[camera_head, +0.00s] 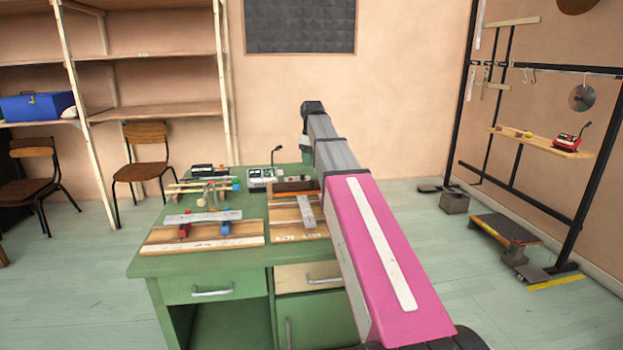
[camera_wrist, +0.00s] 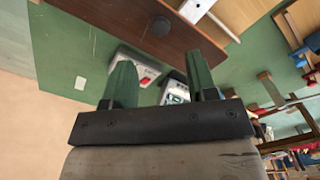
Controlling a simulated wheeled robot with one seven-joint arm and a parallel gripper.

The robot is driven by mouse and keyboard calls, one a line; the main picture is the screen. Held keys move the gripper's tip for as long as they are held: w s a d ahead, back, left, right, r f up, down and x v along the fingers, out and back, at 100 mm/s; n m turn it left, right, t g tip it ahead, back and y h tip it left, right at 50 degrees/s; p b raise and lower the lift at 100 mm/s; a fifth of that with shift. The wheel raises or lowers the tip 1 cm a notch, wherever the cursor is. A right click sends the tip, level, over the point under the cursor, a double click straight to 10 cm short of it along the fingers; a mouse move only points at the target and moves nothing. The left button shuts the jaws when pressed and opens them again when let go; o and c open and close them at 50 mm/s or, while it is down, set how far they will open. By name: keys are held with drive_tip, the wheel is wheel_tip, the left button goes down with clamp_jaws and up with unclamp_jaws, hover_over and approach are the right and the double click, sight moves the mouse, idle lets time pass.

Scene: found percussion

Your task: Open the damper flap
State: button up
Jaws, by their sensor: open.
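A dark brown panel with a round black knob (camera_wrist: 162,26), which looks like the damper flap (camera_wrist: 110,25), fills the top of the wrist view. In the head view, a dark brown strip (camera_head: 294,186) at the back of the right wooden board seems to be the same panel. I cannot tell how far it is open. My gripper (camera_wrist: 161,72) has two green fingers spread apart with nothing between them. The knob appears beyond the fingertips, with no visible contact. In the head view my arm hides most of the gripper.
A grey bar (camera_head: 306,211) lies on the right board. Small devices (camera_head: 262,178) stand behind.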

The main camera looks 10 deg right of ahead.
sight(312, 180)
wheel_tip(312, 180, down, 8)
drive_tip(key=shift+f, duration=0.1)
idle(0.4)
clamp_jaws()
